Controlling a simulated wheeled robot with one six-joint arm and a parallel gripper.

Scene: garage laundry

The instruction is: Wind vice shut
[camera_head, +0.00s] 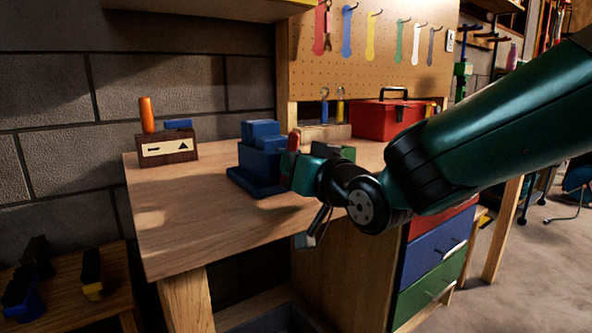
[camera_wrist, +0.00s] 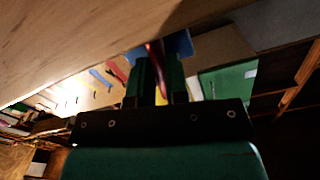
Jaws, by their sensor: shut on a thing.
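The blue vice (camera_head: 258,165) stands on the wooden workbench (camera_head: 190,215), near its front edge. Its red handle (camera_head: 294,141) sticks up at the right side of the vice. My gripper (camera_head: 293,162) reaches in from the right and is shut on the red handle. In the wrist view the handle (camera_wrist: 156,52) shows between the green fingers (camera_wrist: 161,80), with a bit of the blue vice (camera_wrist: 180,44) behind. The gap between the vice jaws cannot be made out clearly.
A wooden block holder (camera_head: 167,150) with an orange-handled tool stands at the back left of the bench. A red toolbox (camera_head: 385,119) stands behind my arm. Coloured tools hang on the pegboard (camera_head: 385,60). Drawers (camera_head: 435,255) sit below the bench. The bench's left front is clear.

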